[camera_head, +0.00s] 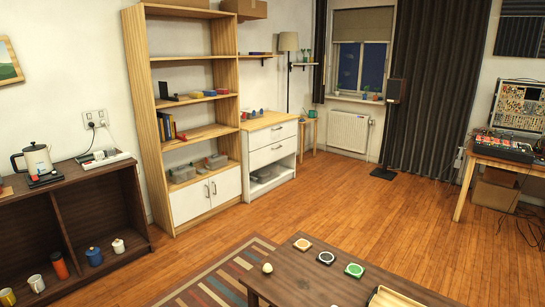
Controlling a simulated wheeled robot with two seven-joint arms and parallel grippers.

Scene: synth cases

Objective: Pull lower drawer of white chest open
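The white chest (247,187) stands against the back wall, right of the tall wooden bookcase, with a light wood top. It has two white drawer fronts with small dark handles. The upper drawer (265,137) looks closed. The lower drawer (268,156) sits beneath it and also looks closed, its front about flush with the chest. Neither of my grippers is in view.
A bookcase (140,95) with white lower doors adjoins the chest. A low dark table (308,281) with coasters and a striped rug (215,283) lie in the foreground. Wooden floor (335,195) before the chest is clear. A radiator (348,131) stands under the window.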

